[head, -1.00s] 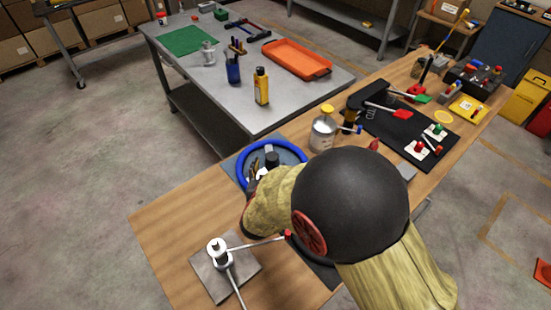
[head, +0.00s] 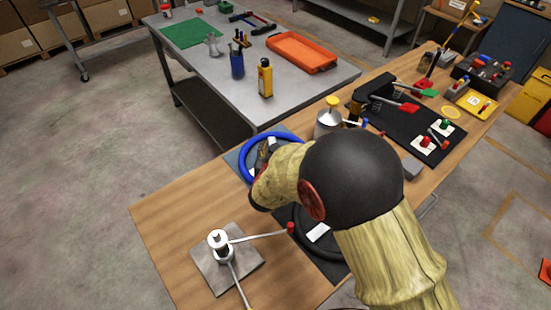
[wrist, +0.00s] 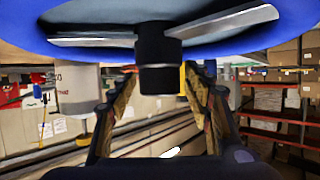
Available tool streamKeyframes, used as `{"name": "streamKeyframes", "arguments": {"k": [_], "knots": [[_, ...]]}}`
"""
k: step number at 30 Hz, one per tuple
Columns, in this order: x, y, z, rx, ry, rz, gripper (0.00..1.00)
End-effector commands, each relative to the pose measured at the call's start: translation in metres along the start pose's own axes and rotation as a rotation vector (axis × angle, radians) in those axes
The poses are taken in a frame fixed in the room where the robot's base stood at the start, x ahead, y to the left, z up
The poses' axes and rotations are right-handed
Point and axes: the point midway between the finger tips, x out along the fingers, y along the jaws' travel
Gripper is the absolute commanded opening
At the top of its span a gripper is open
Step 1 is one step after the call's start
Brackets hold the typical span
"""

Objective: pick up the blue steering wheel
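The blue steering wheel (head: 244,172) is at the table's back edge in the head view, partly hidden by my arm. In the wrist view its blue rim (wrist: 225,50) fills the top, with grey spokes (wrist: 95,40) and a black hub (wrist: 158,65) pointing down in the picture. My gripper (wrist: 160,95) is open, its two fingers apart on either side of the hub in the picture. I cannot tell whether they touch it. In the head view, my arm mostly hides the gripper.
A black wheel (head: 300,218) lies beside my arm, partly covered. A metal post with rods (head: 219,250) stands on a plate at the front. A silver can with a yellow cap (head: 328,119) is behind my arm. A black mat (head: 400,128) holds pedals. The wooden table's left end (head: 165,215) is clear.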

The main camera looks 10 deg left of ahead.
Motion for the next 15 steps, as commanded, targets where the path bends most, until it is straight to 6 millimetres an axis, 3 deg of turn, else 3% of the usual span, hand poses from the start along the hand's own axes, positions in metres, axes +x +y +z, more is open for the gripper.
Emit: {"name": "streamKeyframes", "arguments": {"k": [15], "knots": [[-0.0002,0.0002,0.0002,0.000,0.000,0.000,0.18]]}}
